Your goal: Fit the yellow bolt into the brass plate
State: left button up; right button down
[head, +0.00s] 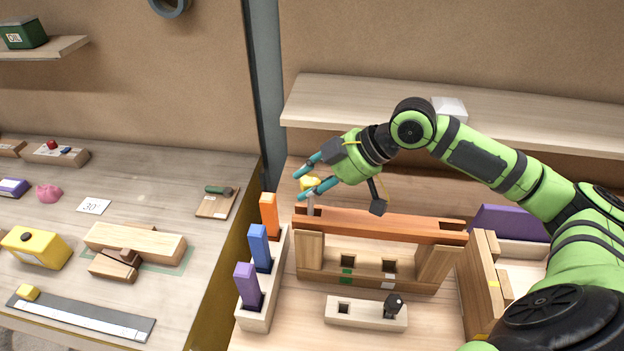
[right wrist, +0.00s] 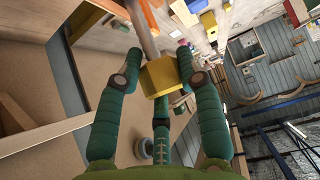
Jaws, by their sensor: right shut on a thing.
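The yellow bolt (head: 310,184) has a block-like yellow head and a grey shank. My right gripper (head: 314,178) is shut on its head, with teal fingers around it. In the right wrist view the yellow head (right wrist: 160,75) sits between the fingers (right wrist: 158,82), and the shank points away from the gripper. In the head view the shank hangs down at the left end of a copper-brown bar (head: 380,222). I cannot tell whether its tip is in a hole there. No part is clearly marked as the brass plate; this bar is the nearest match. My left gripper is out of view.
Wooden supports (head: 310,257) carry the bar. Left of it, a wooden rack (head: 258,317) holds orange, blue and purple pegs. In front lies a block (head: 366,314) with a black knob. A shelf (head: 370,105) runs behind my right arm. The left bench (head: 60,190) holds several loose items.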

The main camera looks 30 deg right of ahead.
aim_at(312, 214)
jog(key=shift+f+b, duration=1)
jog(key=shift+f, duration=1.25)
jog(key=c, duration=0.7)
grip_release()
jog(key=shift+s, duration=0.1)
jog(key=shift+c, duration=0.2)
jog(key=shift+a, duration=0.1)
jog(key=shift+f, duration=0.1)
jog(key=v, duration=1.2)
